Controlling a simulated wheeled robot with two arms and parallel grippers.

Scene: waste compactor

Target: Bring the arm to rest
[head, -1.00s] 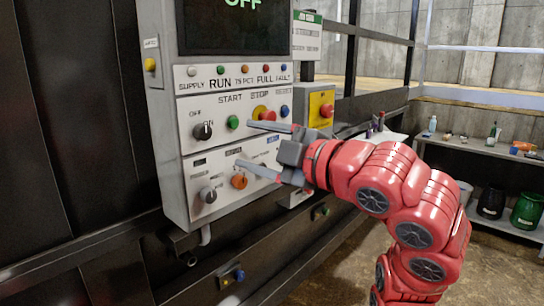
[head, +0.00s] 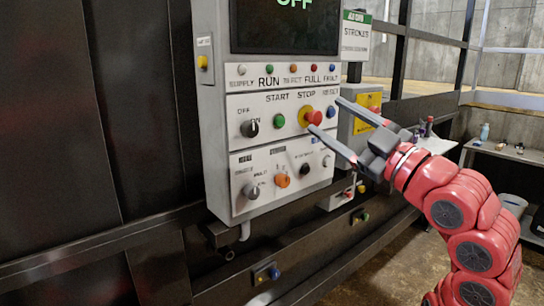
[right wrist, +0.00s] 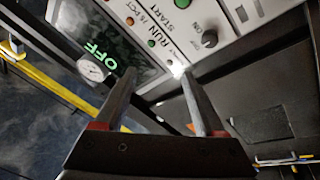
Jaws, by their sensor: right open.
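My right arm (head: 465,225), red, reaches in from the lower right in the head view. My right gripper (head: 326,114) is open and empty, with its two grey fingers spread in front of the right part of the control panel (head: 215,150). The fingertips lie close to the red stop button (head: 314,117) in the picture; I cannot tell the gap in depth. In the right wrist view, the open gripper (right wrist: 157,72) has nothing between its fingers, and the panel's screen (right wrist: 95,50) reads OFF. My left gripper is not in view.
The panel has a green start button (head: 279,121), a black knob (head: 250,128) and an orange knob (head: 282,181). A shelf (head: 505,152) with small items is farther right. Dark machine walls fill the left.

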